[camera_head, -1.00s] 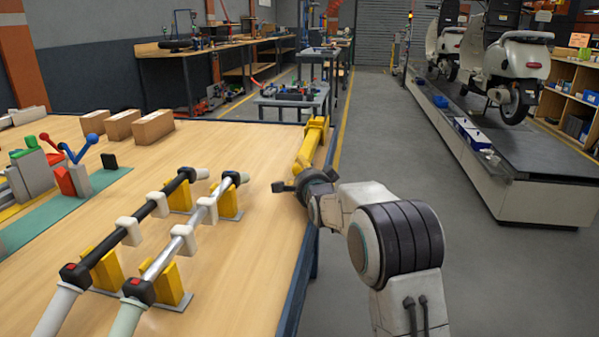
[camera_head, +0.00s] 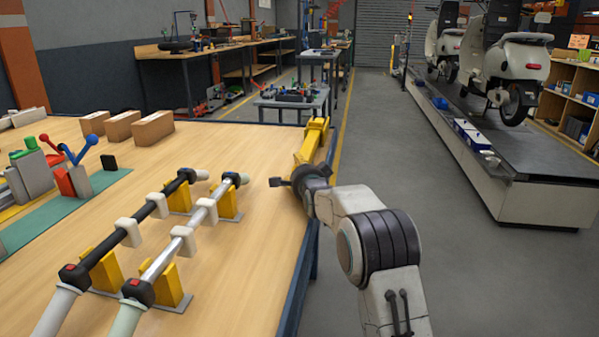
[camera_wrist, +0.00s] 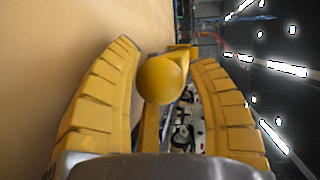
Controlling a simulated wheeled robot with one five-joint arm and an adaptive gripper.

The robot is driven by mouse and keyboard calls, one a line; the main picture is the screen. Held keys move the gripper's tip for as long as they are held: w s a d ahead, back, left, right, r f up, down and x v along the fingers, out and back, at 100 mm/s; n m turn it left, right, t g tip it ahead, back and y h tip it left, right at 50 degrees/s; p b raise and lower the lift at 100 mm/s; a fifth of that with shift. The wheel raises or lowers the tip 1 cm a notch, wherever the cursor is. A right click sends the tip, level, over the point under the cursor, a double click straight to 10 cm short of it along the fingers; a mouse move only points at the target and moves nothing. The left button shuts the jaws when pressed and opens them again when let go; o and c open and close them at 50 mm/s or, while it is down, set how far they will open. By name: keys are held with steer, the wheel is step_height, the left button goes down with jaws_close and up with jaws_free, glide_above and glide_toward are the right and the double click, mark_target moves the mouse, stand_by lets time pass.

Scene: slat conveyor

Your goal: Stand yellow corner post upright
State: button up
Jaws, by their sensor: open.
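The yellow corner post (camera_wrist: 162,80) shows in the wrist view with a round knob end facing the camera and its length running away behind it. It sits between the two yellow padded fingers of my gripper (camera_wrist: 165,53). The fingers are spread, with visible gaps on both sides of the knob. In the head view my gripper (camera_head: 309,152) is at the table's right edge, pointing away. The yellow of the post and of the fingers merges there, so I cannot tell exactly where one ends. The post appears to lie along the edge, not upright.
The wooden table (camera_head: 240,270) has clear room left of my gripper. Two handlebar tubes (camera_head: 165,235) rest on yellow stands nearer the front. Cardboard boxes (camera_head: 152,128) stand at the far left. The aisle floor (camera_head: 400,165) lies to the right.

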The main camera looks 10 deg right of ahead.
steer(key=shift+c, duration=0.5)
steer(key=c, duration=0.9)
steer(key=shift+r, duration=0.15)
